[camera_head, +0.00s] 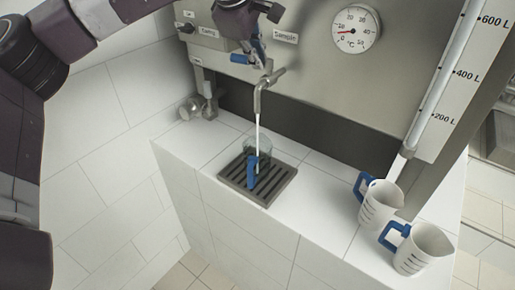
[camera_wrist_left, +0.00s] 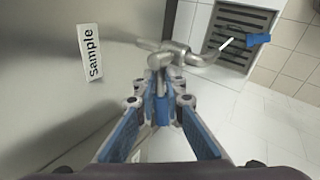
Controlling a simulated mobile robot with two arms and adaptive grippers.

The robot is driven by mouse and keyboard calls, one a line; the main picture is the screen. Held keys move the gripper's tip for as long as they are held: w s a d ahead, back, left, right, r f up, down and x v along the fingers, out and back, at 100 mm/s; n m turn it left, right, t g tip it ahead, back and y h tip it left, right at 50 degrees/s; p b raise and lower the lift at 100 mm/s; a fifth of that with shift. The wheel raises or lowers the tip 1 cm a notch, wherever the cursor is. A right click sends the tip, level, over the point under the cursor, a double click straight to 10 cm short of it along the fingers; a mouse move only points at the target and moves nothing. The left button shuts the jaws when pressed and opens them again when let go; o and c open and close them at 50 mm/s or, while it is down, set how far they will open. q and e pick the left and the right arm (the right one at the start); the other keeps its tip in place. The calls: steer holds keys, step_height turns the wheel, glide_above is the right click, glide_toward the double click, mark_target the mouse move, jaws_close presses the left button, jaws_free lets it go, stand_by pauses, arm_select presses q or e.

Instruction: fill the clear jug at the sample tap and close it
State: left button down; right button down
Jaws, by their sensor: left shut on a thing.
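The clear jug (camera_head: 262,147) with a blue handle stands on the dark slotted drip grate (camera_head: 278,187) under the sample tap (camera_head: 259,97). A thin pale stream runs from the spout down into the jug; the level inside cannot be made out. My left gripper (camera_head: 256,52) is at the tap's top by the "Sample" label, shut on the tap lever. In the left wrist view, the blue-padded fingers (camera_wrist_left: 161,108) close around the lever, which they mostly hide. The jug's blue handle (camera_wrist_left: 258,39) shows beyond the spout. My right gripper is not in view.
Two white jugs with blue handles (camera_head: 381,203) (camera_head: 421,249) stand at the ledge's right. A dial thermometer (camera_head: 355,28) and a litre gauge (camera_head: 455,75) are on the steel tank. A metal fitting (camera_head: 198,106) is at left. The white tiled ledge (camera_head: 312,205) is clear between grate and white jugs.

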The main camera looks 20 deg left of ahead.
arm_select(q)
steer(key=shift+s+n+y, duration=0.1)
steer(key=shift+n+y, duration=0.2)
steer(key=shift+n, duration=0.2)
steer(key=shift+d, duration=0.1)
steer(key=shift+s+d+f+n+y+b, duration=0.1)
steer(key=shift+s+d+n+y+b, duration=0.1)
steer(key=shift+n+y+b, duration=0.7)
steer(key=shift+s+n, duration=0.15)
steer(key=shift+n, duration=0.65)
